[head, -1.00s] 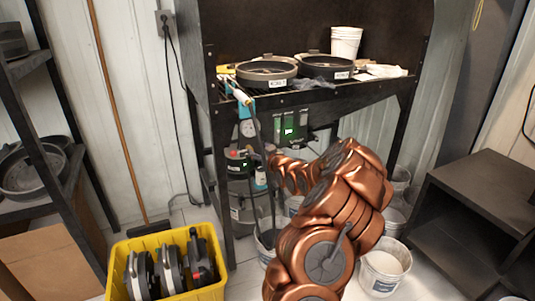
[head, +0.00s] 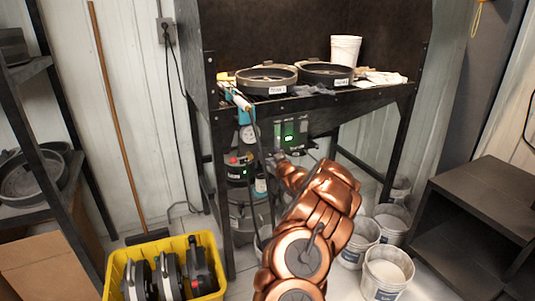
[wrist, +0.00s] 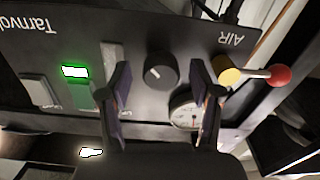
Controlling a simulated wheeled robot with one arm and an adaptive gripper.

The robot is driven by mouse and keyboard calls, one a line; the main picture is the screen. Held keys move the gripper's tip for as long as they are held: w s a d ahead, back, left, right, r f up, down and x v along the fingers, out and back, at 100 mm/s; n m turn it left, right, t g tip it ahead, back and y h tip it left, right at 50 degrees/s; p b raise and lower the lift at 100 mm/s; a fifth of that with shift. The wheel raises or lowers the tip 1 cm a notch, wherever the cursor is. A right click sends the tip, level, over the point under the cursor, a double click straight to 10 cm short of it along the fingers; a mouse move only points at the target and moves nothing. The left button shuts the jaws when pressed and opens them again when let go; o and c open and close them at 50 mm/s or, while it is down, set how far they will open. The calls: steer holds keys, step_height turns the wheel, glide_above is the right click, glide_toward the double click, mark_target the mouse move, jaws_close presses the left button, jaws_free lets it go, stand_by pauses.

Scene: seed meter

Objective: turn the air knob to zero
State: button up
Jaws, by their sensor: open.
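In the wrist view, a dark panel appears upside down, with an "AIR" label at its right. A black round knob (wrist: 161,72) with a short white mark sits on it, between and beyond the tips of my gripper (wrist: 159,82). The mark points up and left in this view. My gripper's fingers are open, one on each side of the knob; I cannot tell whether they touch it. A round gauge (wrist: 184,112) is partly hidden by the right finger. In the head view, my arm reaches the equipment under the bench, and its wrist hides the knob.
A yellow valve piece with a red ball (wrist: 278,75) sticks out close to the right finger. A green-lit display (wrist: 75,72) is left of the gripper. The bench (head: 345,101) overhangs the panel. Buckets (head: 386,272) and a yellow crate (head: 117,270) stand on the floor.

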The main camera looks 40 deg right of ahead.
steer(key=shift+x, duration=0.75)
steer(key=c, duration=1.2)
